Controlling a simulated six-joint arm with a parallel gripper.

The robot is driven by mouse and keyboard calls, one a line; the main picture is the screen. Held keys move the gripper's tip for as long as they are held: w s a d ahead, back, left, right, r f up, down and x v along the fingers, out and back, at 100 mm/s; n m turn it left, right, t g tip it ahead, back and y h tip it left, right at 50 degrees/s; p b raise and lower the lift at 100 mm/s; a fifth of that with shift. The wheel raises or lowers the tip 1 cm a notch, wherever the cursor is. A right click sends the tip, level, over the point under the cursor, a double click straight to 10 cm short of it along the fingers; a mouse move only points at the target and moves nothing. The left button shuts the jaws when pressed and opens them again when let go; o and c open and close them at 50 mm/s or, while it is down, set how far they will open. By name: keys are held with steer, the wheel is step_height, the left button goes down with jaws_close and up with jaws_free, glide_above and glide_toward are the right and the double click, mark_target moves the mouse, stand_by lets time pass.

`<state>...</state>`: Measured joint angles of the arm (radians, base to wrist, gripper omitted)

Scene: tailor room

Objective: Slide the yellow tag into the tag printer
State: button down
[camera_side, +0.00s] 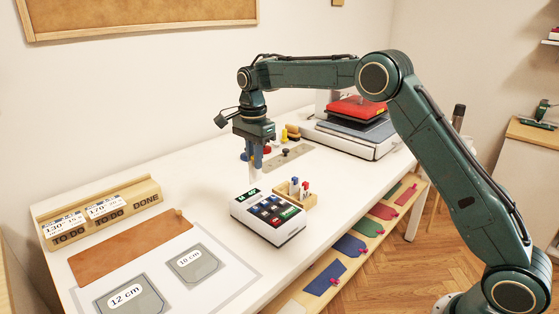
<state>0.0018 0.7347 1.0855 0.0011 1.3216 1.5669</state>
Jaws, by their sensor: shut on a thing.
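My gripper (257,165) points down over the white table, behind a white device with a small display and coloured keys (268,216). This device looks like the tag printer. The fingers are shut on a narrow pale piece (254,174) that hangs below their tips, just behind the device's back edge. Its yellow colour does not show clearly, so I cannot tell whether it is the yellow tag. It looks apart from the device. The device's slot cannot be made out.
A small wooden holder (296,195) with pegs stands right of the device. A metal strip (285,158) and small coloured items lie behind. A press with a red top (355,108) stands at the back right. A wooden rack (101,216) and a brown board (130,249) are at left.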

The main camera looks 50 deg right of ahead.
mark_target(253, 173)
steer(key=shift+s+a+f, duration=0.2)
steer(key=shift+a+f, duration=0.25)
steer(key=shift+a, duration=0.1)
steer(key=shift+f, duration=0.25)
steer(key=shift+f, duration=1.35)
steer(key=shift+f, duration=2.5)
stand_by(0.4)
steer(key=c, duration=1.3)
jaws_free()
steer(key=shift+c, duration=0.2)
steer(key=shift+r, duration=0.1)
step_height(253, 173, up, 14)
